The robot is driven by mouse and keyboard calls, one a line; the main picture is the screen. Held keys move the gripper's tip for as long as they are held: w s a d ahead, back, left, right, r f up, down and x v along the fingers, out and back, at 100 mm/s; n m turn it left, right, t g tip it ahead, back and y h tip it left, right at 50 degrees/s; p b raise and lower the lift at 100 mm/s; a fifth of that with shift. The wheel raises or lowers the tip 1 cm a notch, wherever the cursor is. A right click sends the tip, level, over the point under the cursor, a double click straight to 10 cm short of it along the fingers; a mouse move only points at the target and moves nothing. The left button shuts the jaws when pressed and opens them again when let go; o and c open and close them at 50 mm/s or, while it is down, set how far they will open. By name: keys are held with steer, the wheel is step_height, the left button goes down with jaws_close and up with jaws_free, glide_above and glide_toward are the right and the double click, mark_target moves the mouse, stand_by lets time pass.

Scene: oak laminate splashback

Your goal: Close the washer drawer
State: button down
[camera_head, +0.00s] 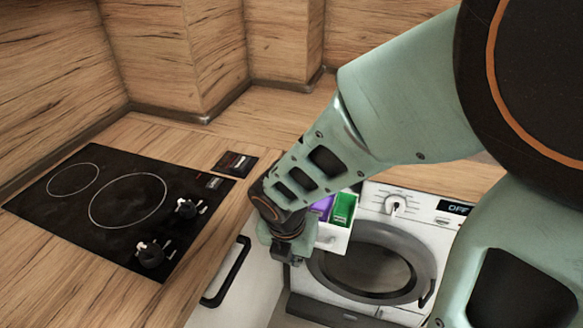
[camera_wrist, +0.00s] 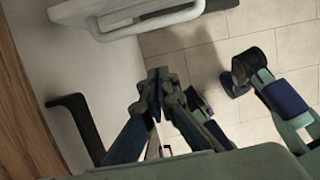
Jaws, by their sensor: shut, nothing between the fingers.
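The washer drawer (camera_head: 333,238) is pulled out from the upper left of the white washer (camera_head: 405,206). Its purple and green compartments show, and my forearm and wrist hide its left part. My gripper (camera_head: 286,258) is at the drawer's left front side in the head view, low beside it. In the wrist view my gripper (camera_wrist: 158,74) is shut and empty, with its fingertips together. A white part with a curved edge (camera_wrist: 150,20) lies beyond the fingertips there, seemingly the drawer front. I cannot tell whether the fingers touch it.
A cabinet front with a black handle (camera_head: 228,272) is left of the washer; the handle also shows in the wrist view (camera_wrist: 80,125). A black hob (camera_head: 115,205) sits on the wooden counter. The washer's round door (camera_head: 372,268) looks shut. Tiled floor (camera_wrist: 270,40) is open.

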steer(key=shift+w+d+f, duration=0.1)
steer(key=shift+w+d, duration=0.15)
steer(key=shift+w, duration=0.4)
steer(key=shift+w+d+f, duration=0.1)
steer(key=shift+w+d, duration=0.15)
steer(key=shift+w, duration=0.45)
steer(key=shift+w+d+f, duration=0.1)
steer(key=shift+w+d, duration=0.15)
steer(key=shift+w, duration=0.4)
steer(key=w+d+p, duration=0.2)
steer(key=w+p, duration=0.1)
steer(key=w, duration=0.2)
steer(key=w+d+p, duration=0.2)
steer(key=w+p, duration=0.1)
steer(key=w, duration=0.3)
steer(key=w+d+p, duration=0.2)
steer(key=w+p, duration=0.1)
steer(key=w, duration=0.3)
steer(key=shift+w+d+r, duration=0.1)
steer(key=shift+w+d, duration=0.05)
steer(key=shift+w, duration=0.25)
steer(key=shift+w+r, duration=0.1)
